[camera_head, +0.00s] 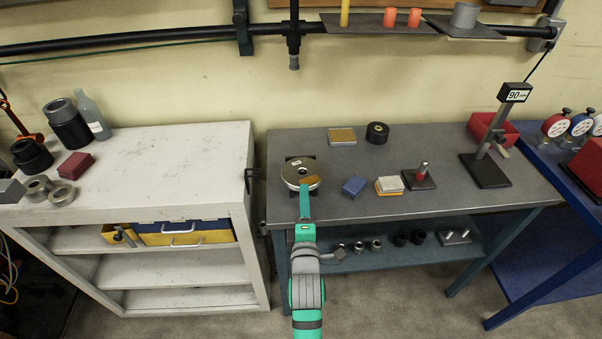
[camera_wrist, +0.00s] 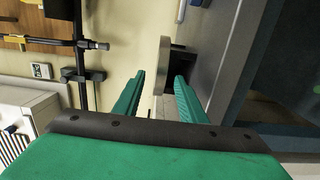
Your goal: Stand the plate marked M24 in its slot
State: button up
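A round silver plate (camera_head: 301,174) with a central hole, a small white label and a brown patch is at the left end of the grey bench. The label is too small to read. A black block or holder (camera_head: 292,160) shows behind it; whether it has a slot is hidden. In the wrist view the plate (camera_wrist: 163,50) appears edge-on, with a dark block (camera_wrist: 178,62) to its right. My gripper (camera_wrist: 160,76) is open, its teal fingers on either side of the plate's lower part, with gaps visible. In the head view my gripper (camera_head: 304,188) is at the plate's near side.
On the grey bench (camera_head: 450,150) are a blue block (camera_head: 354,186), a stacked pad (camera_head: 389,185), a red-collared post (camera_head: 421,175), a black roll (camera_head: 377,133), a flat tray (camera_head: 342,136) and a display stand (camera_head: 487,168). A white cabinet (camera_head: 160,160) stands left.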

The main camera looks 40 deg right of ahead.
aim_at(303, 173)
jog(key=shift+x, duration=3.15)
jog(key=shift+f, duration=0.1)
grip_shut()
jog(key=shift+r, duration=0.35)
